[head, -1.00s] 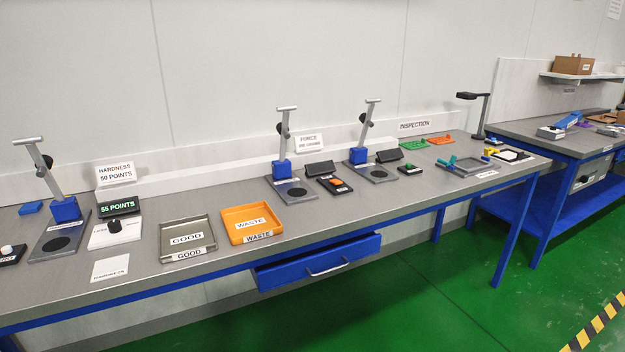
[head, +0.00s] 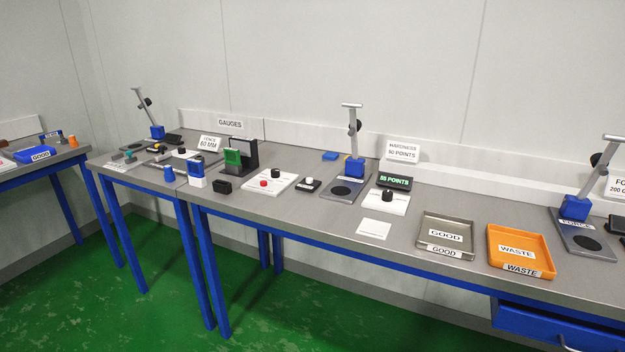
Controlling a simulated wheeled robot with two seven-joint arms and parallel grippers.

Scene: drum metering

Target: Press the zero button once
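A small black box with a white round button (head: 309,183) sits on the bench, left of the hardness stand (head: 349,177). Its label is too small to read now, so I cannot confirm it says zero. Just left of it is a white panel (head: 262,187) with a red button (head: 264,183) and a black knob (head: 275,173). Right of the stand, a display (head: 395,182) reads 55 POINTS, with a black knob on a white base (head: 388,198) in front. Neither of my grippers is in view.
A white card (head: 374,228), the grey GOOD tray (head: 426,224) and the orange WASTE tray (head: 540,242) lie to the right. A gauge block with a green screen (head: 244,155) stands left. The grey bench front (head: 300,217) is clear.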

